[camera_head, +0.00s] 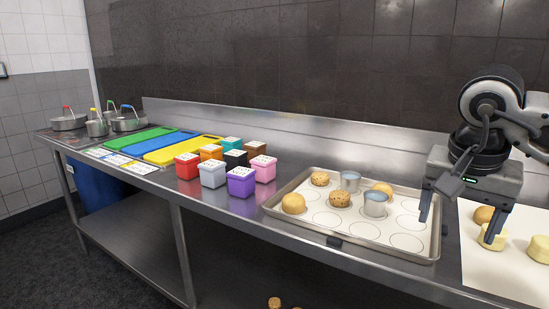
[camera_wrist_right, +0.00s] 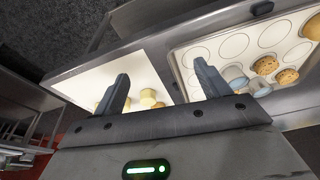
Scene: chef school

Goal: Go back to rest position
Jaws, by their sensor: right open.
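My right gripper (camera_head: 458,221) is open and empty, pointing down above the right end of the counter, between the baking tray and the white board. In the right wrist view its two fingers (camera_wrist_right: 163,86) stand wide apart with nothing between them in their grip. My left gripper is not in view.
A baking tray (camera_head: 424,250) holds several buns and two metal cups (camera_head: 375,204). A white board (camera_head: 490,275) at right carries pale dough pieces (camera_head: 540,249) and a brown bun (camera_head: 484,214). Coloured boxes (camera_head: 241,181), cutting boards (camera_head: 182,150) and pots (camera_head: 68,121) stand further left.

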